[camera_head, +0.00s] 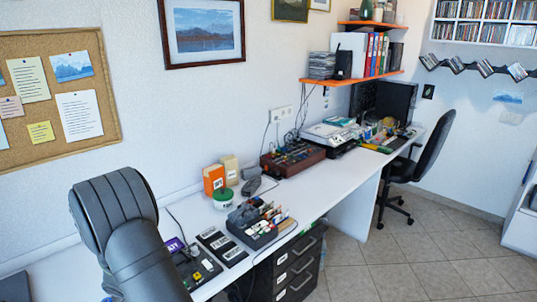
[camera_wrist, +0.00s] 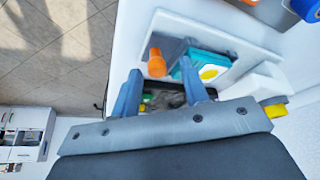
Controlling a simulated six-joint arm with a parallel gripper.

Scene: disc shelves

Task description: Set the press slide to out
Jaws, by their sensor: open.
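My gripper (camera_wrist: 160,68) shows in the wrist view with its two blue-grey fingers spread apart and nothing between the tips. Just beyond the fingertips is an orange knob (camera_wrist: 156,64) on a pale grey and white device (camera_wrist: 214,30). A teal plate (camera_wrist: 206,64) with a yellow disc lies to its right, partly behind the right finger. I cannot tell which part is the press slide, or its position. Dark parts show between the fingers, blurred. In the head view my arm covers the desk's near left part, and neither gripper nor knob shows.
The white desk (camera_head: 318,185) runs along the wall. A black organizer (camera_head: 255,236), black labelled plates (camera_head: 222,247), a green-lidded tub (camera_head: 222,198) and an orange box (camera_head: 213,180) stand right of my arm. A yellow piece (camera_wrist: 274,111) shows right of the gripper.

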